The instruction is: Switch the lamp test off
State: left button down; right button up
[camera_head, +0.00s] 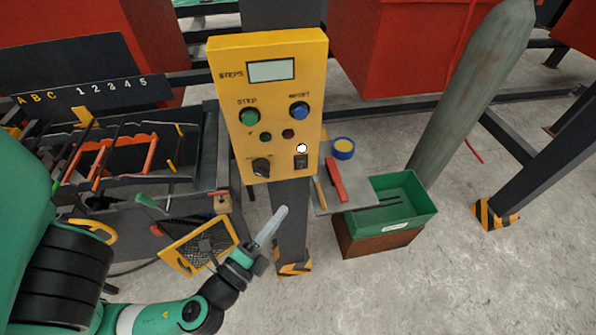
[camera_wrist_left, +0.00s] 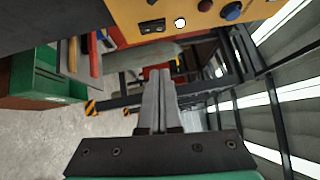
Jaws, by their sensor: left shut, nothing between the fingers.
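The yellow control panel (camera_head: 268,75) stands on a dark post. On its lower right a white lamp (camera_head: 301,148) looks lit, with a black rocker switch (camera_head: 301,162) just below it. I cannot tell which way the rocker is tipped. In the left wrist view the lamp (camera_wrist_left: 180,22) and the switch (camera_wrist_left: 153,26) show at the top, on the panel's edge. My left gripper (camera_head: 284,209) is shut and empty, below the panel in front of the post and apart from the switch. Its fingers (camera_wrist_left: 160,75) lie together in the wrist view. My right gripper is not seen.
The panel also carries a display (camera_head: 270,70), a green button (camera_head: 249,117), a blue button (camera_head: 299,110) and a black knob (camera_head: 261,167). A green bin (camera_head: 405,213) and a small shelf with tools stand to the right. A rebar rack (camera_head: 100,160) stands left.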

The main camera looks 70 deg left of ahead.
aim_at(302, 164)
pick_arm(q)
jog(key=p+x, duration=0.2)
jog(key=x, duration=0.2)
jog(key=s+a+p+x, duration=0.1)
jog(key=p+x, duration=0.1)
jog(key=x, duration=0.2)
jog(key=a+p+x, duration=0.1)
jog(key=p+x, duration=0.1)
jog(key=x, duration=0.2)
jog(key=shift+s+r, duration=0.25)
jog(key=shift+s, duration=0.15)
jog(key=shift+a+f, duration=0.1)
